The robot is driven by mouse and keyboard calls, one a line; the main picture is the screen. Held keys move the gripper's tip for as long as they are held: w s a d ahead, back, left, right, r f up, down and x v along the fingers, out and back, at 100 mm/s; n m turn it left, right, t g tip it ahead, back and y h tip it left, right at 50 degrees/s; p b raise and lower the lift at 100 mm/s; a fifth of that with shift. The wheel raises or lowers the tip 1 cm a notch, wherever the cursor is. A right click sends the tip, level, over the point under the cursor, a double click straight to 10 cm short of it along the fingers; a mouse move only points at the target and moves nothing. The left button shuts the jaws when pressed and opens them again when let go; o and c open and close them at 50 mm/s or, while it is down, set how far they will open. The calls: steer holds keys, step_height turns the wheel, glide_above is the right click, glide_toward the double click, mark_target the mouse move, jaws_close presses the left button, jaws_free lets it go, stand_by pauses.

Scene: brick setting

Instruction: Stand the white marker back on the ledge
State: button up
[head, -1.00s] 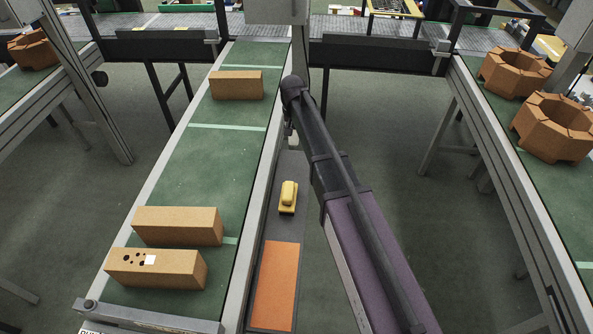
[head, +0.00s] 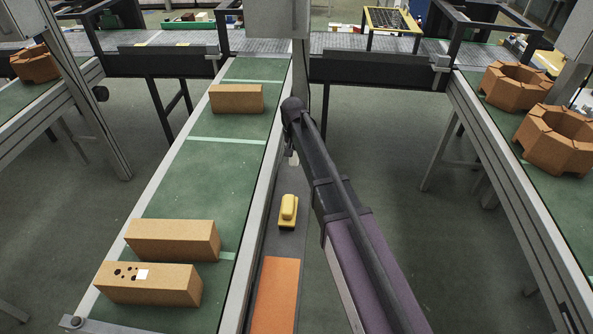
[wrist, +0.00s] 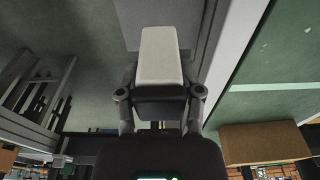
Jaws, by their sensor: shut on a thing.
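The white marker (wrist: 158,55) is a pale, blocky piece in the wrist view, pointing away from the camera. My gripper (wrist: 160,92) is shut on its near end, with a dark part between the fingers. In the head view a small whitish bit (head: 294,158) shows below the end of my arm, probably the marker; my gripper is mostly hidden there. The ledge (head: 268,238) is a dark grey strip along the right side of the green conveyor. My gripper appears to be above its far part; the exact gap cannot be told.
A yellow object (head: 288,211) and an orange panel (head: 276,296) lie on the ledge. The green conveyor (head: 200,190) carries tan bricks, one far (head: 237,98) and two near. Another conveyor with ring-shaped blocks (head: 556,138) stands at right. Open floor lies between.

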mark_target(294, 164)
steer(key=shift+f+b, duration=1.15)
steer(key=shift+f, duration=0.35)
steer(key=shift+f+b, duration=1.9)
steer(key=shift+f, duration=0.1)
steer(key=o, duration=0.9)
steer(key=shift+r, duration=0.2)
steer(key=r+p, duration=0.4)
steer(key=s+r+p, duration=0.1)
steer(key=r+p, duration=0.7)
steer(key=shift+s, duration=0.2)
steer(key=shift+f, duration=0.1)
